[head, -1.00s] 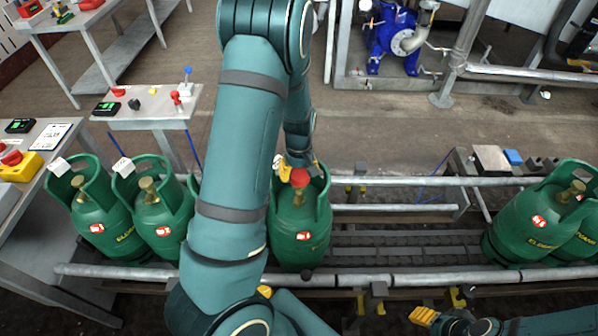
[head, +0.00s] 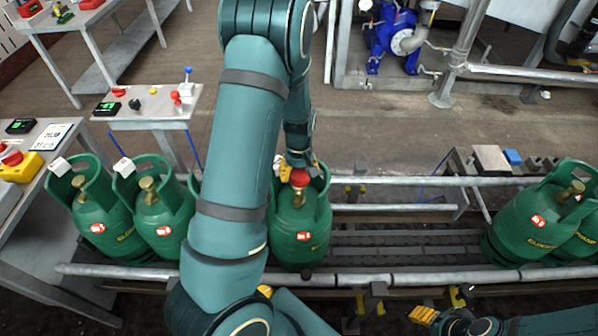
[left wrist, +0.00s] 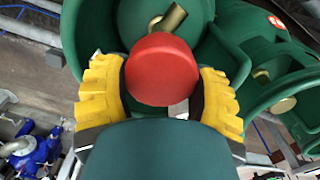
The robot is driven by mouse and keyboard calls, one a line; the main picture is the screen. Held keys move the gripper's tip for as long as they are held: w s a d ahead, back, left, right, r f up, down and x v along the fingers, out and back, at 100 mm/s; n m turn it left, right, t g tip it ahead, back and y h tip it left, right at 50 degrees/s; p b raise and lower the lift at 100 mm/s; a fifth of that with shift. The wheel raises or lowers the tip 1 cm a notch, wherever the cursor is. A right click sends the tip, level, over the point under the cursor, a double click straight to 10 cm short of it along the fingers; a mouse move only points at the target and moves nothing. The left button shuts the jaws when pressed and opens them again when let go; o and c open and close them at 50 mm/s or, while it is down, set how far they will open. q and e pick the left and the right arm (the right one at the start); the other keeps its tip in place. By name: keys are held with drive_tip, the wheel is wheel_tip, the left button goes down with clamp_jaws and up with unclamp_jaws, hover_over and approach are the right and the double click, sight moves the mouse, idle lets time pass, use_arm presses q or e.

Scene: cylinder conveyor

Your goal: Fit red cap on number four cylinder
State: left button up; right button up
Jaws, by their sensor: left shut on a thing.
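The red cap (head: 299,178) is in my left gripper (head: 298,168), at the top of the middle green cylinder (head: 301,232), inside its collar. In the left wrist view the cap (left wrist: 162,70) sits between the yellow fingers of the left gripper (left wrist: 162,85), which is shut on it. A brass valve part (left wrist: 168,19) of a cylinder shows just beyond the cap. I cannot tell whether the cap touches the valve. The cylinder's label number is too small to read. My right gripper (head: 440,312) is low at the right, partly in view; its opening is unclear.
Two green cylinders (head: 150,215) stand left on the conveyor, with another partly hidden behind my left arm. More cylinders (head: 538,220) stand at the right. Conveyor rails (head: 400,279) run along both sides. The belt (head: 400,240) between the middle and right cylinders is clear.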

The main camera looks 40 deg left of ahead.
sight(299, 171)
use_arm(q)
drive_tip(key=shift+f+b, duration=1.75)
drive_tip(key=shift+f, duration=0.6)
drive_tip(key=o, duration=1.1)
drive_tip(key=shift+c, duration=0.2)
drive_tip(key=shift+r, duration=0.1)
wheel_tip(299, 171, up, 12)
drive_tip(key=shift+f, duration=0.1)
